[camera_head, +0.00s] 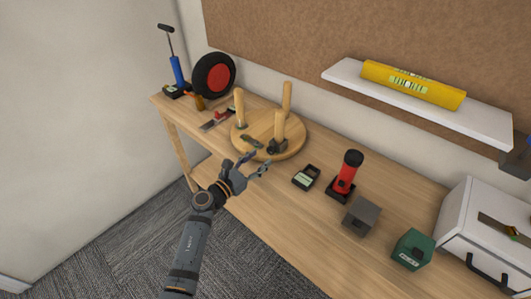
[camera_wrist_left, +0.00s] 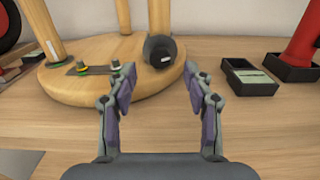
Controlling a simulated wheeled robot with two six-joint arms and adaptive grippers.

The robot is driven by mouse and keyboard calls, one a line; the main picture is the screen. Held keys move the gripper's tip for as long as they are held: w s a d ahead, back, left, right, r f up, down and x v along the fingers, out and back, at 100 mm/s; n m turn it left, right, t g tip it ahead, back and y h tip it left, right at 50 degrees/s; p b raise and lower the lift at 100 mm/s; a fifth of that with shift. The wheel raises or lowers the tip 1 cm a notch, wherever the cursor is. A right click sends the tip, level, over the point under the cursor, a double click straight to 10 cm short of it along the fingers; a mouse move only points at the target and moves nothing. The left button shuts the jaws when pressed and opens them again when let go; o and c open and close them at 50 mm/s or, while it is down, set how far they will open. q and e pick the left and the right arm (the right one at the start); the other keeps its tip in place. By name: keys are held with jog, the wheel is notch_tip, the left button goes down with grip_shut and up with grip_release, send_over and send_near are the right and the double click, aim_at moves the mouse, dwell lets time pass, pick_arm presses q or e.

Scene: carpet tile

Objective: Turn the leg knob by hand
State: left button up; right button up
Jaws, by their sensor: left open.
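A round wooden disc (camera_head: 290,149) lies on the workbench with upright wooden legs, like an upturned stool. The dark leg knob (camera_head: 277,147) sits at the base of the front right leg (camera_head: 279,126). In the left wrist view the knob (camera_wrist_left: 161,51) is a black cylinder with a pale mark on its end, facing me. My left gripper (camera_head: 260,165) is open and empty at the bench's front edge, short of the disc. In the left wrist view its fingers (camera_wrist_left: 159,76) are spread to either side, with the knob ahead between them. My right gripper is not in view.
A metal plate with bolts (camera_wrist_left: 92,69) lies on the disc left of the knob. A small black tray (camera_head: 306,177) and a red torch-like object (camera_head: 345,177) stand to the right. A wheel (camera_head: 214,76) and blue pump (camera_head: 178,72) stand at the back left.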

aim_at(269, 151)
pick_arm(q)
jog(key=shift+x, duration=2.2)
grip_shut()
jog(key=shift+r+n+p, duration=0.15)
jog(key=shift+n+p, duration=0.6)
jog(key=shift+n, duration=0.55)
jog(key=shift+f, duration=0.2)
grip_release()
jog(key=shift+s+a, duration=0.1)
